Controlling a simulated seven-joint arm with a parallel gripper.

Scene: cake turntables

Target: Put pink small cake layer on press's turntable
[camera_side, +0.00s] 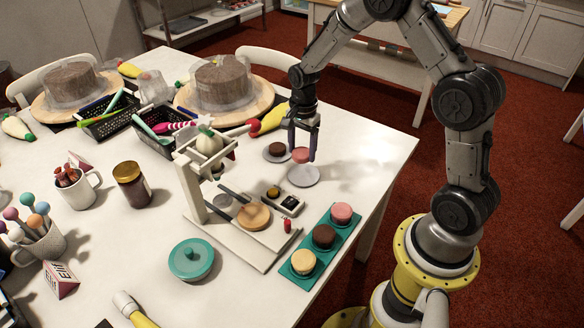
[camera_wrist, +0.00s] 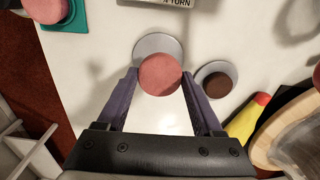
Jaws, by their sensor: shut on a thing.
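The small pink cake layer (camera_side: 301,156) is between the two fingers of my gripper (camera_side: 303,154). My gripper is shut on it, with one finger on each side. In the wrist view the pink layer (camera_wrist: 160,75) hides part of a light plate (camera_wrist: 157,43). In the side view this plate (camera_side: 303,178) lies just below the layer; any gap between them is hard to tell. The press (camera_side: 187,178) is left of my gripper, a pale upright frame on a base. A round wooden turntable (camera_side: 254,217) sits on that base and looks empty.
A plate with a small dark layer (camera_side: 276,149) stands beside the light plate. A teal tray (camera_side: 287,270) holds pink, brown and yellow cakes.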

